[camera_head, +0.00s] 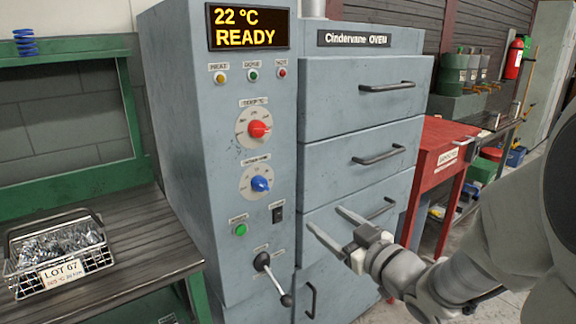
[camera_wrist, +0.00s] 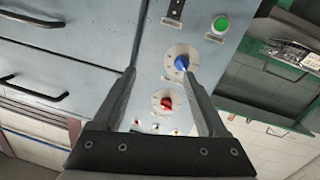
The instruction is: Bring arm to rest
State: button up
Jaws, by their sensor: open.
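My gripper (camera_head: 332,230) is in front of the grey-blue oven (camera_head: 365,90), by its lower drawers. Its two fingers are spread apart with nothing between them. In the wrist view my gripper (camera_wrist: 158,85) points toward the oven's control panel, with the blue knob (camera_wrist: 182,62) and red knob (camera_wrist: 167,103) showing between the fingers. My arm (camera_head: 500,240) reaches in from the right in the head view. I cannot tell how far the fingertips are from the drawer fronts.
The display (camera_head: 248,27) reads 22 °C READY. A black-knobbed lever (camera_head: 272,278) sticks out low on the panel.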

jog(key=s+d+r+m+g+h, duration=0.1)
jog(key=s+d+m+g+h, duration=0.2)
jog(key=s+d+m+h, duration=0.4)
jog(key=s+a+f+g+h, duration=0.1)
jog(key=s+a+g, duration=0.15)
jog(key=s, duration=0.55)
jog(key=s+a+f+g, duration=0.1)
jog(key=s+g, duration=0.3)
jog(key=s, duration=0.3)
notch_tip(320, 180, up, 20)
jog(key=p, duration=1.9)
jog(key=shift+f+m, duration=0.25)
jog(key=shift+m, duration=0.15)
